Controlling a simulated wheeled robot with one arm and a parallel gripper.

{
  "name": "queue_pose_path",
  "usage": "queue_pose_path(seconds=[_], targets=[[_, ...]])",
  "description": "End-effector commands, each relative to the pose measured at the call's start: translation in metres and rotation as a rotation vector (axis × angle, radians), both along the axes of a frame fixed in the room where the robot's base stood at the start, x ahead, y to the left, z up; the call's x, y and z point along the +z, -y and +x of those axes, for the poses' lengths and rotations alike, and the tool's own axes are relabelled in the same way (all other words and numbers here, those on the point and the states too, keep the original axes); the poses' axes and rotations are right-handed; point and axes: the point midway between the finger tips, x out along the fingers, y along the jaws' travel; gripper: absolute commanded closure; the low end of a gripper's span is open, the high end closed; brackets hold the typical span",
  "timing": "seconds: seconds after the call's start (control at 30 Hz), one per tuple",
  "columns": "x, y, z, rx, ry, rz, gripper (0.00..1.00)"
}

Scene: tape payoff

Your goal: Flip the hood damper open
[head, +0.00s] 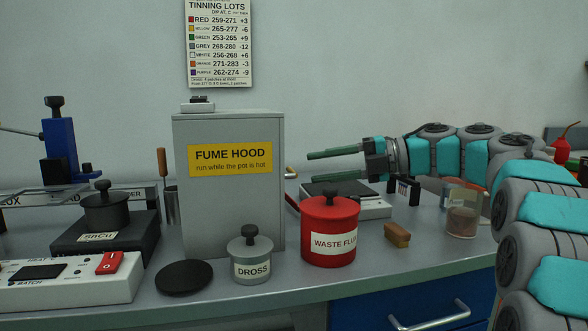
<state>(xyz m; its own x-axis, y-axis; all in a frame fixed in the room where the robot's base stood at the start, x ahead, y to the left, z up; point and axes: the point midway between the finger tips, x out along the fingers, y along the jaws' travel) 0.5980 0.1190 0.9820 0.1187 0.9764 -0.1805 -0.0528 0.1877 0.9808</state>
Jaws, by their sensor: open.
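The grey fume hood (226,214) stands upright on the bench left of centre, with a yellow "FUME HOOD" label (230,160) on its front. A small pale unit with a dark top (197,106) sits on the hood's top. A small light-coloured piece (291,173) shows just past the hood's right edge. I cannot tell which part is the damper. My gripper (311,168) reaches in from the right, its two green fingers pointing left and spread apart with nothing between them. The fingertips appear just right of the hood's upper right side; contact is not visible.
A red "WASTE FLUX" pot (329,245) stands right of the hood, below my gripper. A grey "DROSS" pot (250,268) and a black disc (184,277) lie in front. A brown block (397,235) and a clear cup (462,222) stand right.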

Motion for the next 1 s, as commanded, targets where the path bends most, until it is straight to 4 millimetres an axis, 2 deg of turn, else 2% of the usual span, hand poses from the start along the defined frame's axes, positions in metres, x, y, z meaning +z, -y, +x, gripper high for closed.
queue_pose_path(seconds=[0.1,0.3,0.7,1.0], targets=[[-0.002,-0.02,0.001,0.006,0.001,0.0,0.55],[-0.008,-0.044,0.004,0.003,-0.001,0.001,0.55],[-0.009,-0.051,0.005,0.002,0.001,0.0,0.55],[-0.009,-0.051,0.005,0.002,0.001,0.0,0.89]])
